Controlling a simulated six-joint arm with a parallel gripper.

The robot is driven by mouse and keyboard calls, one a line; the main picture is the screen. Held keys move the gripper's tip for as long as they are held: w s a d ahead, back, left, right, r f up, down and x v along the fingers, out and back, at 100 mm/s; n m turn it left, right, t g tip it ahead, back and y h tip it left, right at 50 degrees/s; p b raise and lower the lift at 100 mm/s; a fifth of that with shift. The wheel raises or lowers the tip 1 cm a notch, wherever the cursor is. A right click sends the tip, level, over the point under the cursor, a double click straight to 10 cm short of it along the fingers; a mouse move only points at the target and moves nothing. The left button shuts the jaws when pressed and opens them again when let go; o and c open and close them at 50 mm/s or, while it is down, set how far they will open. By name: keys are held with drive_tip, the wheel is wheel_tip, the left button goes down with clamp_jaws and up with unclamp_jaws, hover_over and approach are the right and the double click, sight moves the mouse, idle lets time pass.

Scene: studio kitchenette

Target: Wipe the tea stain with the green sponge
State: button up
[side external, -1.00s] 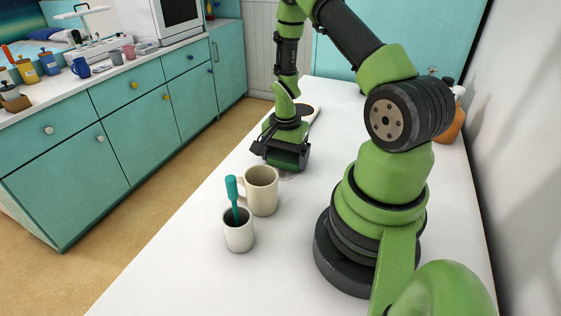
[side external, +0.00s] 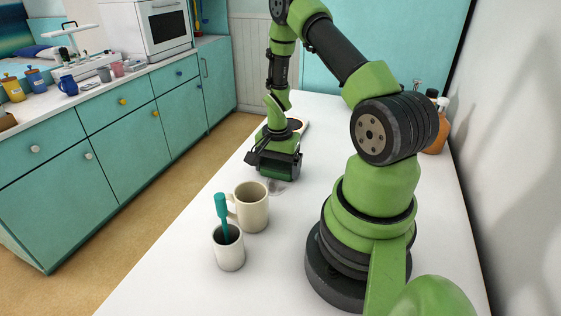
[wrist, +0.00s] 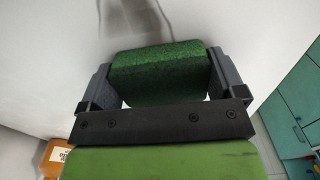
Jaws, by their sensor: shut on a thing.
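My gripper (side external: 276,160) is shut on the green sponge, low over the white counter. In the wrist view the green sponge (wrist: 160,72) is held between the two grey fingers of my gripper (wrist: 162,80). In the side view the sponge (side external: 284,173) is mostly hidden by the gripper. A faint greyish mark, likely the tea stain (side external: 277,188), shows on the counter just in front of the gripper; part of it may be hidden. I cannot tell whether the sponge touches the counter.
A beige mug (side external: 254,210) and a white cup (side external: 229,254) holding a teal-handled tool stand close in front of the gripper. An amber bottle (side external: 437,135) stands by the right wall. The counter's left edge is near.

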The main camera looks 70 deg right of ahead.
sight(269, 187)
drive_tip(key=shift+a, duration=4.05)
drive_tip(key=shift+w+r, duration=0.1)
drive_tip(key=shift+d+f, duration=0.2)
drive_tip(key=shift+d, duration=0.2)
drive_tip(key=shift+d+r, duration=0.2)
drive_tip(key=shift+d, duration=0.15)
drive_tip(key=shift+d+f, duration=0.15)
drive_tip(key=shift+d, duration=0.2)
drive_tip(key=shift+d+r, duration=0.2)
drive_tip(key=shift+d, duration=3.15)
drive_tip(key=shift+d+f, duration=0.15)
drive_tip(key=shift+d, duration=1.15)
drive_tip(key=a, duration=0.2)
drive_tip(key=shift+a, duration=4.8)
wheel_tip(269, 187, up, 8)
